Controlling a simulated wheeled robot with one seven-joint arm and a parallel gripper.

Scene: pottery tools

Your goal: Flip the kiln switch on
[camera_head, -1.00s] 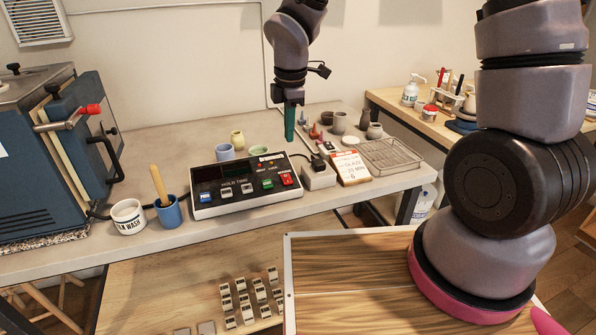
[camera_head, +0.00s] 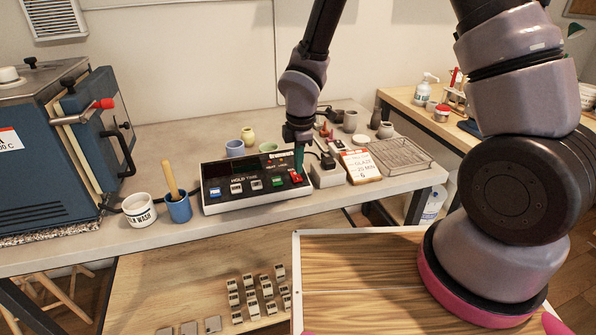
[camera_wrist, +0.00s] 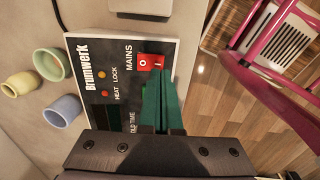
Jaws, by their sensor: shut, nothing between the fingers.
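The kiln control box (camera_head: 228,208) is a black panel with a pale frame on the workbench, left of centre in the head view. Its red MAINS rocker switch (camera_head: 295,178) is at the panel's right end. In the wrist view the red switch (camera_wrist: 150,62) shows O and I marks; which side is pressed in is unclear. My gripper (camera_head: 299,170) is shut and empty, its green fingers pointing down at the switch. In the wrist view the gripper's fingertips (camera_wrist: 160,84) are right at the switch's edge and cover part of it. I cannot tell whether they touch.
The blue kiln (camera_head: 50,150) stands at the left. A white wash pot (camera_head: 139,211) and a blue cup (camera_head: 180,209) sit beside the box. A power adapter (camera_head: 326,176), a glaze timer card (camera_head: 361,166) and a wire rack (camera_head: 402,155) are to the right.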

